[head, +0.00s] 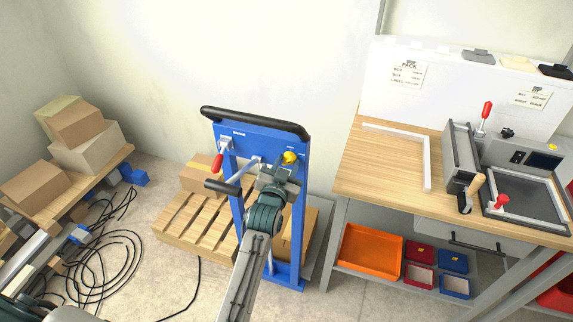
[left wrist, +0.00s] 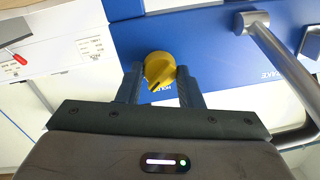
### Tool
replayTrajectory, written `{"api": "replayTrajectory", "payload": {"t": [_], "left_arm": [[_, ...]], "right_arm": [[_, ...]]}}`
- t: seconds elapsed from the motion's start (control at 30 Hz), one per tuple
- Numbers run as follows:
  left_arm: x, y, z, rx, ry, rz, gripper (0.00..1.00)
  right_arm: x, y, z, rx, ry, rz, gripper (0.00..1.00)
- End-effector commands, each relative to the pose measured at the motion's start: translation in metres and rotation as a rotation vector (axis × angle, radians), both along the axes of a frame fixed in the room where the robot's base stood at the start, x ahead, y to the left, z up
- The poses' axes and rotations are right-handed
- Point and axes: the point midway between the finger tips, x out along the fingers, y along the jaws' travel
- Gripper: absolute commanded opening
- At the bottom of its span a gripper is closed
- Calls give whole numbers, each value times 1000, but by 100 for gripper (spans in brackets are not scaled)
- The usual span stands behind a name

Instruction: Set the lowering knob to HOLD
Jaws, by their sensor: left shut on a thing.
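The lowering knob is a yellow knob (head: 290,158) at the upper right of the blue panel of the pallet truck (head: 262,142). It also shows in the left wrist view (left wrist: 159,67), with a dark pointer line on its face. My left gripper (left wrist: 160,84) is shut on the knob, one finger on each side of it. In the head view the left gripper (head: 287,168) reaches up to the panel from below. The label by the knob is partly covered, so I cannot read the setting. My right gripper is in neither view.
A wooden pallet (head: 185,228) stands behind. A workbench (head: 385,170) with a machine is at the right. Cables (head: 105,245) lie on the floor at left.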

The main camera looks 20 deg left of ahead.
Motion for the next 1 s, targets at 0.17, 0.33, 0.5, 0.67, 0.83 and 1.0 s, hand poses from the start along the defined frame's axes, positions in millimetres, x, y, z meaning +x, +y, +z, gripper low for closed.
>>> {"api": "replayTrajectory", "payload": {"t": [0.17, 0.33, 0.5, 0.67, 0.83, 1.0], "left_arm": [[0, 0, 1, -161, 6, 1, 10], [0, 0, 2, -324, 10, 0, 10], [0, 1, 2, -481, 17, 0, 10], [0, 1, 2, -612, 22, 0, 10], [0, 1, 2, -721, 25, 1, 10], [0, 1, 2, -796, 28, 0, 10]], "right_arm": [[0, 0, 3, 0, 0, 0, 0], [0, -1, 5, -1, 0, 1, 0], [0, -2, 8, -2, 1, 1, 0], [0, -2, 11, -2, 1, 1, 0], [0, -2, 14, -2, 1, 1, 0], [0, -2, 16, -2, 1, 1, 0]]}}
